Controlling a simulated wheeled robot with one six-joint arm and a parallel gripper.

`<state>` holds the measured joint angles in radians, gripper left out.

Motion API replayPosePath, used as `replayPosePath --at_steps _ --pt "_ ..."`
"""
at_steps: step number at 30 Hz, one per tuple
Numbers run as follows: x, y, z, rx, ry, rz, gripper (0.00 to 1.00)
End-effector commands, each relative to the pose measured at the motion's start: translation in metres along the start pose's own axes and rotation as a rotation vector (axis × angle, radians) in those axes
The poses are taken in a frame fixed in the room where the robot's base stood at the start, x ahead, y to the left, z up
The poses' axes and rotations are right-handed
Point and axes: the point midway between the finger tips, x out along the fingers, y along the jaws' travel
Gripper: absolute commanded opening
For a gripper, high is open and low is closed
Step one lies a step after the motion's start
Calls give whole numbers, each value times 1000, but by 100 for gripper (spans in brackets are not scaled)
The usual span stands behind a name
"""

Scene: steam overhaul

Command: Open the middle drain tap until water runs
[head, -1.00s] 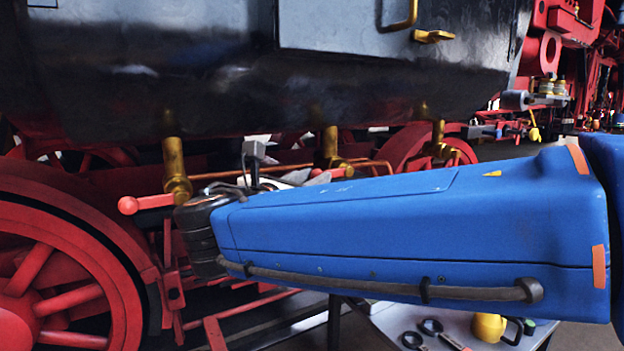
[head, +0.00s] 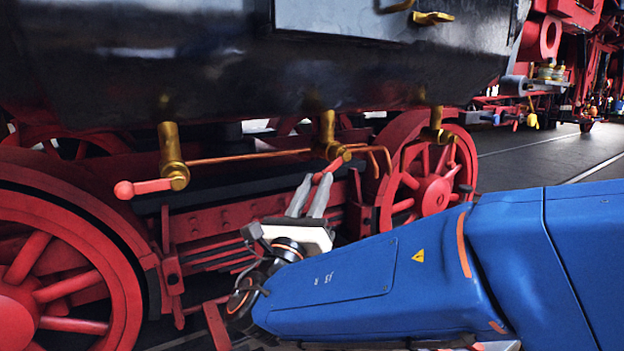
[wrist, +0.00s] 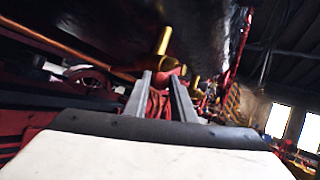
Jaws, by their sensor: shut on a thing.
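The middle drain tap (head: 328,138) is a brass pipe and body under the dark cylinder. It also shows in the wrist view (wrist: 164,42). Its red lever (head: 331,166) slants down and left from the brass body. My gripper (head: 313,182) comes up from below, its two grey fingers shut on the red lever. In the wrist view, the red lever end (wrist: 168,67) shows between and beyond the fingertips (wrist: 161,78). The fingers partly hide the lever's end. No water shows below the tap.
The left drain tap (head: 171,150) has a red lever (head: 143,187) pointing left, about level. The right brass tap (head: 437,125) hangs farther along. A copper pipe (head: 250,157) runs between taps. Red wheels (head: 430,187) and frame lie close behind my gripper.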

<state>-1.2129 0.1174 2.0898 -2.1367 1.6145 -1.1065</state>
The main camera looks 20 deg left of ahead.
Motion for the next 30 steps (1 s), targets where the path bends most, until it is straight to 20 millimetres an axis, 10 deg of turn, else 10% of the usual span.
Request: replayPosePath --at_steps 27,28,30 --pt "1 -2 -19 -107 -153 19 0" --pt "1 -2 -19 -107 -153 19 30" --pt "1 -2 -19 -106 -153 18 42"
